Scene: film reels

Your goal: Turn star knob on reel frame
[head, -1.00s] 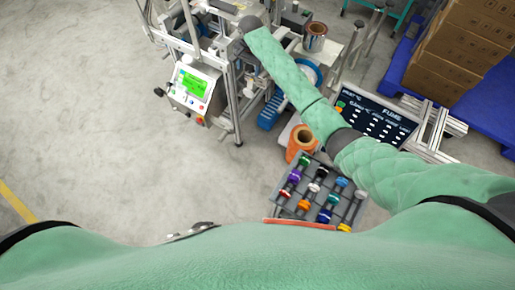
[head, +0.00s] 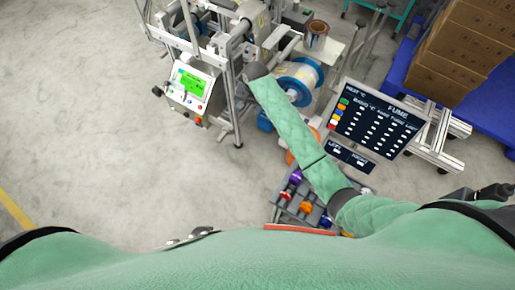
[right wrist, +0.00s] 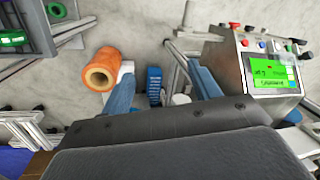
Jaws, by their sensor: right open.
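The metal reel frame (head: 232,70) stands at the top centre of the head view. A blue-rimmed reel (head: 300,82) sits at its right side. I cannot make out the star knob in either view. My right arm reaches up from the right in the head view, its dark wrist end beside the frame and left of the reel. In the right wrist view my right gripper (right wrist: 163,84) is open, its two blue-grey fingers apart with nothing held. A blue block (right wrist: 154,84) and a white round part (right wrist: 181,100) show beyond the fingers. My left gripper is out of view.
A control box with a green screen (head: 190,82) stands left of the frame. An orange roll (right wrist: 100,70) shows in the wrist view. The left floor is clear.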

